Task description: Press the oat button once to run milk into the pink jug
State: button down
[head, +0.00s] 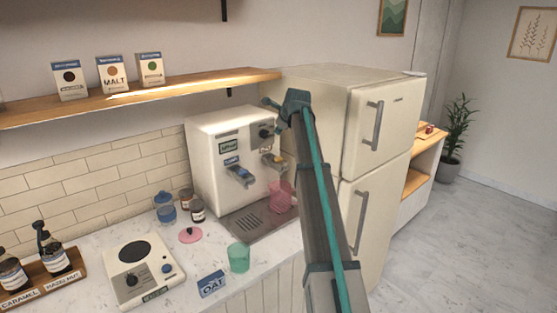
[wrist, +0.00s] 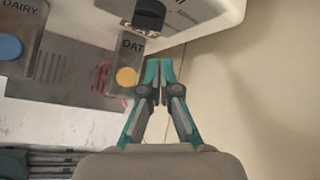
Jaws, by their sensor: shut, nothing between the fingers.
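The white milk dispenser (head: 215,135) stands on the counter in the head view. Its oat button is the yellow disc (wrist: 126,77) on the grey OAT paddle (wrist: 130,52) in the wrist view; it also shows in the head view (head: 277,160). The pink jug (head: 281,196) stands below the oat side on the grey drip tray (head: 243,224); in the wrist view only reddish streaks (wrist: 103,76) show, partly hidden by the paddle. My gripper (wrist: 160,72) is shut and empty, just right of the yellow button; I cannot tell whether it touches. My arm hides part of the head view.
The DAIRY paddle with its blue button (wrist: 9,46) is left of the oat one. The fridge (head: 385,130) stands close on the right.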

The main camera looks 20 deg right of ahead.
jog(key=b, duration=0.3)
send_over(279, 159)
notch_tip(279, 159, down, 6)
jog(key=shift+f, duration=0.1)
jog(key=shift+f+b, duration=0.35)
jog(key=shift+f, duration=0.9)
dwell(0.4)
jog(key=shift+f, duration=0.4)
jog(key=shift+f, duration=0.55)
dwell(0.7)
jog(key=shift+r, duration=0.1)
jog(key=shift+r+p, duration=0.6)
jog(key=shift+r, duration=0.25)
jog(key=shift+r+p, duration=1.35)
jog(key=shift+r, duration=1.15)
